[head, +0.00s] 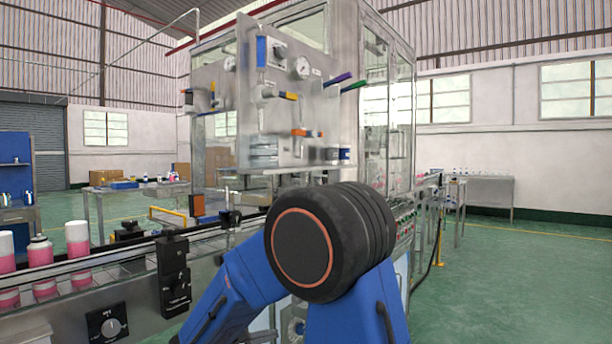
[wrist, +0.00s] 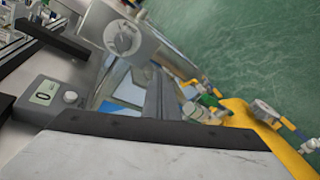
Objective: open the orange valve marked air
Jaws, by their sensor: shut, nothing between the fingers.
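A steel panel (head: 282,72) in the head view carries several lever valves. A lever with an orange-red tip (head: 307,133) sits low on it. A yellow-orange lever (head: 289,96) is higher up. The labels are too small to read, so I cannot tell which is marked air. My gripper (wrist: 158,72) shows in the wrist view as two dark fingers close together, shut and empty. It points down past machinery, apart from the panel levers. In the head view my gripper is hidden behind my arm.
A purple lever (head: 338,79), a green lever (head: 354,86) and gauges (head: 300,67) crowd the panel. The wrist view shows a display box (wrist: 45,92) and a yellow fixture (wrist: 262,130). Green floor is clear at right.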

